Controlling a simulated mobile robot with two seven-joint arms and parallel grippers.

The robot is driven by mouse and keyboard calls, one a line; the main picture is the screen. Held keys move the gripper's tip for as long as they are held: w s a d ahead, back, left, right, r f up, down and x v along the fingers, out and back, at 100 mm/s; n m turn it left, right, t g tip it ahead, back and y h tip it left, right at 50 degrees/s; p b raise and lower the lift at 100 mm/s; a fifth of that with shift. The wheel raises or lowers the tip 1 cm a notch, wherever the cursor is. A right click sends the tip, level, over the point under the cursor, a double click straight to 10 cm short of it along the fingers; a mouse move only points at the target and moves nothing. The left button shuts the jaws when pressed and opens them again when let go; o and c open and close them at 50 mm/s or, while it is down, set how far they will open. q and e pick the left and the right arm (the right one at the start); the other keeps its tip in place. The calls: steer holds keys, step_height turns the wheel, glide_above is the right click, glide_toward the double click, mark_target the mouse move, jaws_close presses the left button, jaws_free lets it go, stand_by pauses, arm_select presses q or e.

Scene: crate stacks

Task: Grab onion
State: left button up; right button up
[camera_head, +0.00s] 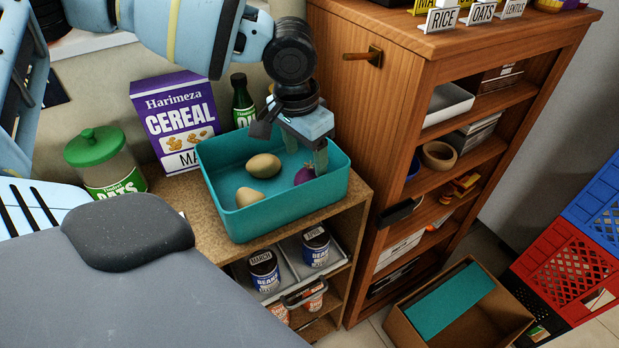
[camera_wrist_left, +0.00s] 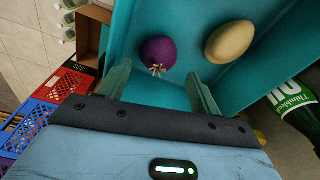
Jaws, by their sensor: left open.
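A purple onion (camera_head: 305,175) lies in the right end of a teal bin (camera_head: 268,222) on the low shelf's top. Two tan potatoes, one at the back (camera_head: 263,166) and one nearer the front (camera_head: 249,197), lie to its left. My left gripper (camera_head: 306,160) points down into the bin at the onion, its fingers partly in front of it. In the left wrist view the onion (camera_wrist_left: 159,52) sits just beyond the fingertips, toward the left finger, with its stem end toward me. My left gripper (camera_wrist_left: 158,78) is open and empty. My right gripper is not in view.
A purple cereal box (camera_head: 180,120), a green bottle (camera_head: 242,103) and a green-lidded oats jar (camera_head: 103,160) stand behind and left of the bin. A tall wooden cabinet (camera_head: 352,100) rises close on the right. Cans (camera_head: 264,272) sit on the shelf below.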

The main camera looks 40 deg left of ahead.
mark_target(307, 170)
arm_select(q)
steer(key=shift+w+d+f, duration=0.1)
steer(key=shift+w+f, duration=0.05)
steer(key=shift+f, duration=1.3)
steer(key=shift+w+d+f, duration=0.1)
steer(key=shift+f, duration=1.3)
steer(key=c, duration=0.8)
